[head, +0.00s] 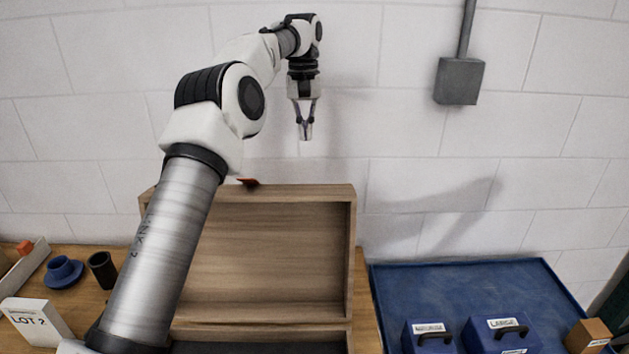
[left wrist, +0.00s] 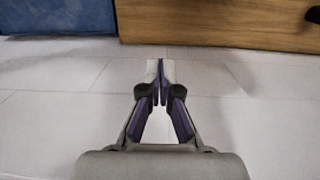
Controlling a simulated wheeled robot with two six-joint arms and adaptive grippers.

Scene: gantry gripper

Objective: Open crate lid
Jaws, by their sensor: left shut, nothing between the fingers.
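The wooden crate stands at the bottom middle of the head view, with its dark inside (head: 265,345) just showing at the lower edge. Its lid (head: 275,250) stands open and upright behind it, its hollow inner side facing me. My left gripper (head: 304,135) is above the lid's top edge, in front of the wall. It points down, shut and empty, apart from the lid. In the left wrist view the fingertips (left wrist: 160,68) meet with nothing between them. My left arm hides the lid's left part. My right gripper is not in view.
A blue tray (head: 465,277) at right holds two blue labelled cases (head: 428,337) (head: 503,336); a brown box (head: 588,336) is at its right. At left are a blue cup and saucer (head: 64,272), a dark cylinder (head: 102,270) and a LOT 2 sign (head: 38,322). A grey box (head: 459,81) hangs on the wall.

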